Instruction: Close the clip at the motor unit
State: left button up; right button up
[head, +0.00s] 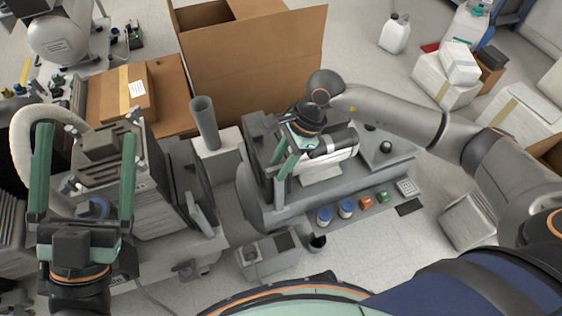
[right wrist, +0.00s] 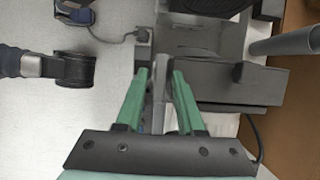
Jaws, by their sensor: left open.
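My left gripper (head: 82,178) is open, its two green fingers upright and wide apart. A finned grey unit (head: 155,210) stands behind and to the right of these fingers. My right gripper (head: 280,152) reaches in from the right, its fingers angled down to the left beside the dark upright housing of the middle machine (head: 252,150). In the right wrist view the right fingers (right wrist: 159,78) are apart, with a narrow grey part visible between them; contact cannot be told. I cannot clearly make out the clip or whether it is closed, nor which machine is the motor unit.
A grey pipe (head: 205,122) stands upright behind the machines. Open cardboard boxes (head: 255,65) fill the back. Blue-topped jars (head: 346,209) and small coloured blocks (head: 366,203) line the middle machine's front edge. A small grey box (head: 268,257) stands in front.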

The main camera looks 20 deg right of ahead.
grip_shut()
